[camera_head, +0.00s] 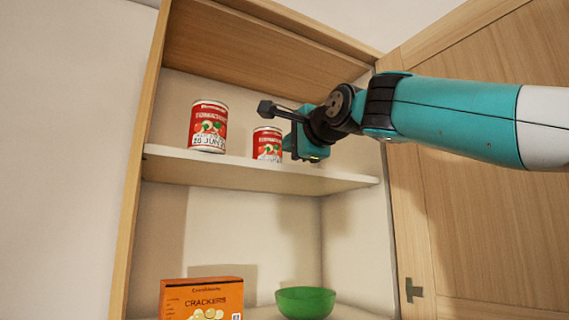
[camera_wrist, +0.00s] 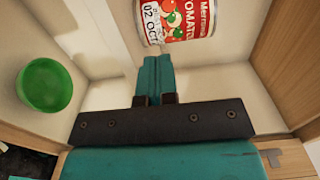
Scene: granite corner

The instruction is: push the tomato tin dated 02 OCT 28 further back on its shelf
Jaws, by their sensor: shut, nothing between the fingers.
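The tomato tin dated 02 OCT (camera_wrist: 180,18) is at the top of the wrist view, its year cut off or unclear. In the head view the right-hand tomato tin (camera_head: 267,144) stands upright on the upper shelf, its right side close to my gripper. My gripper (camera_wrist: 159,62) is shut and empty, its fingertips pointing at that tin's label edge. They are very close to it; I cannot tell whether they touch. My gripper also shows in the head view (camera_head: 302,140).
The upper shelf (camera_head: 230,172) has bare room between the tins. Below are an orange cracker box (camera_head: 202,297) and a green bowl (camera_head: 305,302), which also shows in the wrist view (camera_wrist: 45,85). The open cabinet door (camera_head: 485,230) stands at the right, behind my arm.

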